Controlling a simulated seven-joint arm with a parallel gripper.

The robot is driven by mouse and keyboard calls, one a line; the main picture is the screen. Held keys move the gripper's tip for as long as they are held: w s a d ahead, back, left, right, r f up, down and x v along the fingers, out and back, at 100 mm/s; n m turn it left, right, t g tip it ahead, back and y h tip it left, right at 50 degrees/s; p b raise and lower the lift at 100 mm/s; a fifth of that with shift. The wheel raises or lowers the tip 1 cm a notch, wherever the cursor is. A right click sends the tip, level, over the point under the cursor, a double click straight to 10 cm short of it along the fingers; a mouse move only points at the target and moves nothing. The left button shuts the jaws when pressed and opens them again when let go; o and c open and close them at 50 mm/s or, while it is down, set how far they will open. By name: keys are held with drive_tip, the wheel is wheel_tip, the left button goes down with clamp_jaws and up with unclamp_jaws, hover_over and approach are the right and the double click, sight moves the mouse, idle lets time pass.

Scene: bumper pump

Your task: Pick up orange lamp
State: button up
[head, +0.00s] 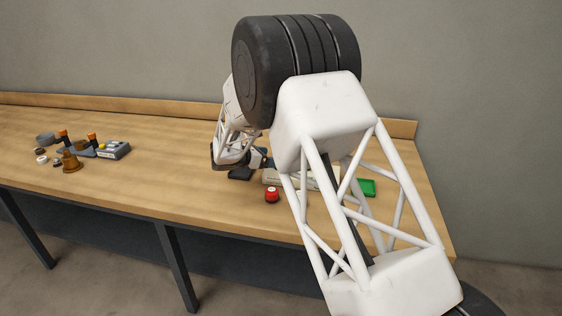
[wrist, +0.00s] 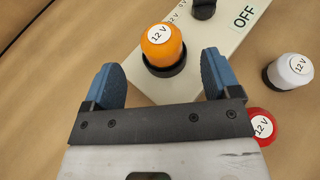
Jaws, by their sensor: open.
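The orange lamp (wrist: 158,45), with a round white "12 V" label on top, sits in a black round base on the corner of a pale panel (wrist: 128,62) in the wrist view. My gripper (wrist: 159,62) is open, its two blue fingers apart on either side of the lamp's near side. No contact is visible, and the height gap cannot be told. In the head view my gripper (head: 262,160) is over the table near the panel, mostly behind my arm. The orange lamp is not discernible there.
A white lamp (wrist: 290,70) and a red lamp (wrist: 262,127) stand right of the panel. A black part (wrist: 203,8) sits on the panel by the word OFF. A green tray (head: 366,187) is to the right. Several items, including a brown bell-shaped one (head: 71,161), stand far left.

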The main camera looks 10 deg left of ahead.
drive_tip(key=shift+w, duration=0.1)
drive_tip(key=shift+x, duration=2.6)
drive_tip(key=shift+d, duration=0.1)
drive_tip(key=shift+c, duration=0.2)
drive_tip(key=c, duration=1.1)
drive_tip(key=shift+o, duration=0.2)
